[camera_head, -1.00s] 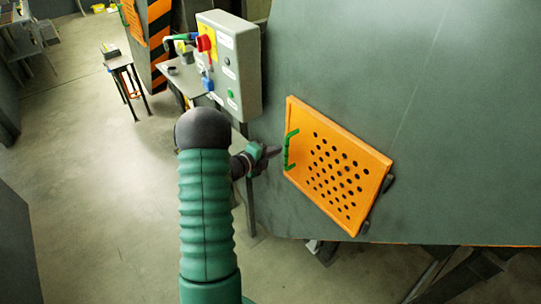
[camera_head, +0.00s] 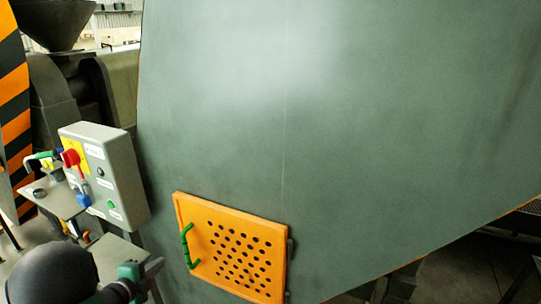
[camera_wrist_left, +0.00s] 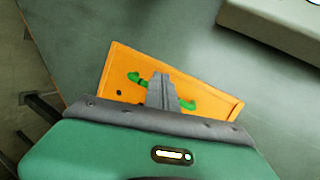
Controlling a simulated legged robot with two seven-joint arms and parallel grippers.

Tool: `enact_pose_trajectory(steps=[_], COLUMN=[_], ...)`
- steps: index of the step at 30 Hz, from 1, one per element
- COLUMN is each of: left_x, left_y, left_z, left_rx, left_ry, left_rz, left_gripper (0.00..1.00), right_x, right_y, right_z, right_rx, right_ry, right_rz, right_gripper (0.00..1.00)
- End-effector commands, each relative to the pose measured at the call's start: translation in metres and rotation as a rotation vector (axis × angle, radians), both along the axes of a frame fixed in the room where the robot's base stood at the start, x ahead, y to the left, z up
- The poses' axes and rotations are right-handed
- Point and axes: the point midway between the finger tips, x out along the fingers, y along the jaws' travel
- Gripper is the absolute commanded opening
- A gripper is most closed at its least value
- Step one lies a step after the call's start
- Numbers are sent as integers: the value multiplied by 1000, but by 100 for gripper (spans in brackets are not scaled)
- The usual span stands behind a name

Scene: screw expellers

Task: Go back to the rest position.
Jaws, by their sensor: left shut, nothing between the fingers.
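My left gripper (camera_head: 156,267) is at the lower left of the head view, just left of and slightly below the green handle (camera_head: 187,246). The handle is on an orange perforated panel (camera_head: 238,250) set in the big grey-green machine wall. In the left wrist view the shut fingers (camera_wrist_left: 161,82) stand in front of the green handle (camera_wrist_left: 186,104) and hide its middle. Nothing shows between the fingers. The orange panel (camera_wrist_left: 120,65) lies behind them, partly hidden by the gripper body. My right gripper is in neither view.
A grey control box (camera_head: 120,170) with a red-and-yellow switch stands left of the panel, above my left gripper. Small side tables (camera_head: 58,196) with tools stand beside it. A black-and-orange striped part (camera_head: 14,120) is at the far left. The wall right of the panel is bare.

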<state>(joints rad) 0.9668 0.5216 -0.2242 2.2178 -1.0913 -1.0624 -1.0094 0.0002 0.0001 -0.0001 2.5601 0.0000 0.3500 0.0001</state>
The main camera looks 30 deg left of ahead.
Motion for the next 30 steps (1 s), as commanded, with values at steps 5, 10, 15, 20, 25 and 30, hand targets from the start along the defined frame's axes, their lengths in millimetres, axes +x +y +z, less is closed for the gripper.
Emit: enact_pose_trajectory(steps=[5, 10, 15, 20, 25, 30], left_x=[63, 22, -40, -62, -62, -62], left_y=[-114, -256, -344, -367, -367, -367], left_z=[-12, -43, -56, -59, -59, -59], left_rx=[-439, -842, -1014, -1053, -1053, -1053], left_ry=[150, 385, 579, 645, 645, 645], left_rz=[301, 633, 854, 930, 930, 930], left_gripper=[0, 0, 0, 0, 0, 0], right_x=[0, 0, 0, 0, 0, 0], right_y=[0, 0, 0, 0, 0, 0], right_z=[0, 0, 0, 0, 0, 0], right_rx=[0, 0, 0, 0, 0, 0], right_ry=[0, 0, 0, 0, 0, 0], right_rz=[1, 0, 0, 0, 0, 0], right_gripper=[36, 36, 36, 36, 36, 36])
